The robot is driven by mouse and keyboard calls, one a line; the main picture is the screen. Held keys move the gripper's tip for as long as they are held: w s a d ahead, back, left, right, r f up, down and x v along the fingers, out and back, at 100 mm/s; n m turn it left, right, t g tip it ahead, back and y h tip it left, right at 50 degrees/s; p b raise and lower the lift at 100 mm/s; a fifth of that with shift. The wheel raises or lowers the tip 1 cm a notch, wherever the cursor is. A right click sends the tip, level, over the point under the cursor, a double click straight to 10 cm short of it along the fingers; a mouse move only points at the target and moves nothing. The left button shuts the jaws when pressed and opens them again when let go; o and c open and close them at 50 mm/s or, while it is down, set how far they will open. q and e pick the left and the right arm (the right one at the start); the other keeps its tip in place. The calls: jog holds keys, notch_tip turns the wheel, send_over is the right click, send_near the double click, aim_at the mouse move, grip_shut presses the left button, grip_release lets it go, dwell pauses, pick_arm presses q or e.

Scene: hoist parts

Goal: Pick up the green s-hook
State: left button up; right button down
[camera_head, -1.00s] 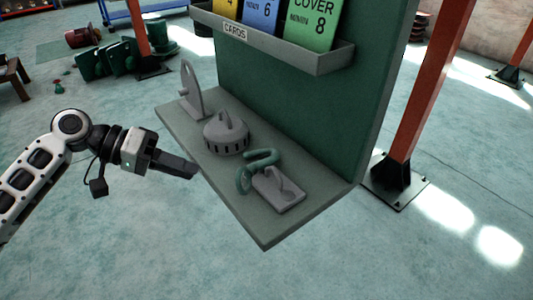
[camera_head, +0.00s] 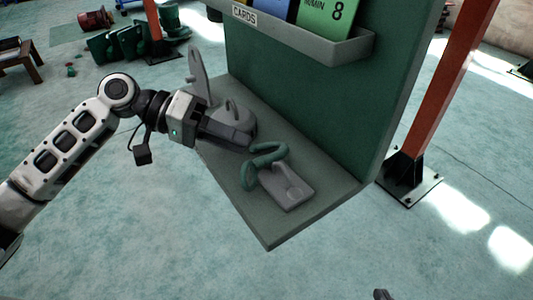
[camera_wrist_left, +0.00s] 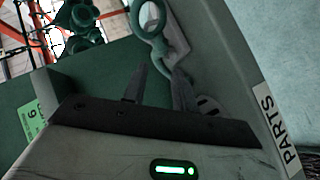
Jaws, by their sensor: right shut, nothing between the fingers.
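The green s-hook (camera_head: 268,153) lies on the grey shelf, leaning on a small grey plate with a hook (camera_head: 290,190). In the left wrist view the s-hook (camera_wrist_left: 163,40) shows just beyond the fingertips. My left gripper (camera_head: 250,142) is beside the hook's upper bend, at its left in the head view. Its two fingers (camera_wrist_left: 158,75) stand apart in the left wrist view, with nothing seen held. Only a small tip of my right gripper (camera_head: 382,295) shows at the bottom edge of the head view; it is shut and empty.
The grey shelf (camera_head: 265,225) has a green back panel (camera_head: 300,100) and a card rack (camera_head: 300,40) above. A round grey slotted part (camera_head: 240,115) and an upright grey part (camera_head: 197,70) stand behind my left gripper. An orange post (camera_head: 440,100) is at right.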

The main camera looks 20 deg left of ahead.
aim_at(260, 161)
pick_arm(q)
jog(key=x, duration=0.4)
jog(key=shift+s+d+f, duration=0.15)
jog(key=shift+s+d, duration=0.15)
jog(key=shift+d, duration=0.15)
jog(key=shift+f, duration=0.15)
grip_shut()
jog(key=shift+s+f, duration=0.1)
